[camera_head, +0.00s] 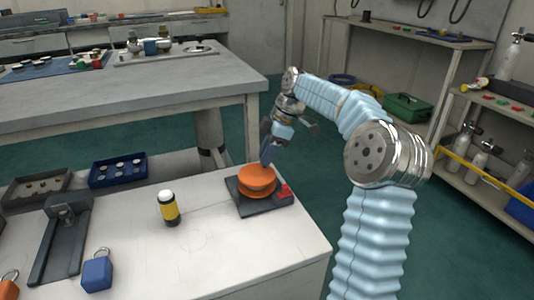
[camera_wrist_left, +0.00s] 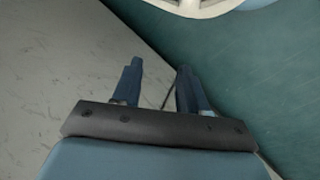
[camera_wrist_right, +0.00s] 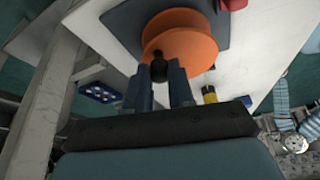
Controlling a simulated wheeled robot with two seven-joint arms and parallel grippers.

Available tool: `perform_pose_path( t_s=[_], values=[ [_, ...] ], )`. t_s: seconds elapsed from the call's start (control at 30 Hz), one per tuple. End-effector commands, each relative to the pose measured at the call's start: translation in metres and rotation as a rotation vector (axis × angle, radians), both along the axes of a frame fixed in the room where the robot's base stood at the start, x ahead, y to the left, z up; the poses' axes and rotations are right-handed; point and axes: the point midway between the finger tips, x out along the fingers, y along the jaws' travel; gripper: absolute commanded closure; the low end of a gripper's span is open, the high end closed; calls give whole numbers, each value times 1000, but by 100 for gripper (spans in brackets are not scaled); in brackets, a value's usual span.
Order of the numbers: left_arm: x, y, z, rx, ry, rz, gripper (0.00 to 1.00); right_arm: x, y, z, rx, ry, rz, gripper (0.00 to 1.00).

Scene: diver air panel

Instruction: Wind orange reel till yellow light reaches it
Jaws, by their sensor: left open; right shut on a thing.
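The orange reel (camera_head: 257,181) sits on a dark base (camera_head: 262,207) near the right edge of the white table; it also shows in the right wrist view (camera_wrist_right: 188,42). My right gripper (camera_head: 267,160) is over the reel, shut on its small black handle knob (camera_wrist_right: 158,68). The yellow light (camera_head: 168,207), with black bands and a white top, stands upright to the left of the reel, apart from it. It shows partly in the right wrist view (camera_wrist_right: 209,94). I cannot make out a line between them. My left gripper (camera_wrist_left: 160,70) is open and empty, outside the head view.
A red block (camera_head: 285,190) is at the base's right side. A blue tray (camera_head: 118,171), a dark stand (camera_head: 60,240) and a blue padlock-like block (camera_head: 97,271) are on the left. The table between the light and the reel looks clear. A grey workbench (camera_head: 120,100) stands behind.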

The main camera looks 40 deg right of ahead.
Motion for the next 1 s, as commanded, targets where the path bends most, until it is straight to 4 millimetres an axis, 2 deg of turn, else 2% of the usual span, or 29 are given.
perform_pose_path(
  t_s=[0.67, 1.0],
  values=[
    [0, 0, -2, 1, 0, 1, 57, -1, 0, 0, 2, 1, -27, 100],
    [1, 3, -13, 5, -2, 7, 57, -7, 1, -2, 0, 0, -167, 100]
  ],
)
